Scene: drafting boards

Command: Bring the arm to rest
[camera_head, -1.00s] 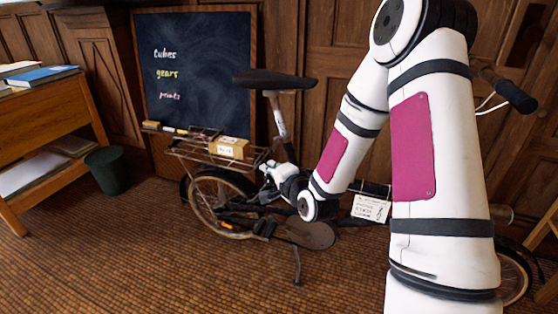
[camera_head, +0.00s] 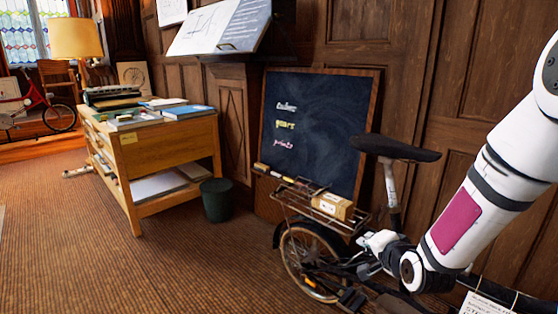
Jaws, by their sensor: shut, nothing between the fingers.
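My white arm (camera_head: 508,172), with a magenta panel, comes in from the right edge and folds down in front of a parked bicycle. My gripper (camera_head: 345,265) is small and dark at the arm's far end, low in front of the bicycle's rear part. It looks shut and empty, though its fingers are hard to pick out against the dark frame. Whether it touches the bicycle cannot be told. The bicycle's saddle (camera_head: 398,148) stands above the wrist.
A chalkboard (camera_head: 315,125) leans on the wall behind the bicycle's rack, which carries a small box (camera_head: 332,206). A dark bin (camera_head: 216,200) stands beside a wooden desk (camera_head: 175,150) with books. A lamp (camera_head: 76,40) stands farther back. The floor (camera_head: 130,275) at front left is clear.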

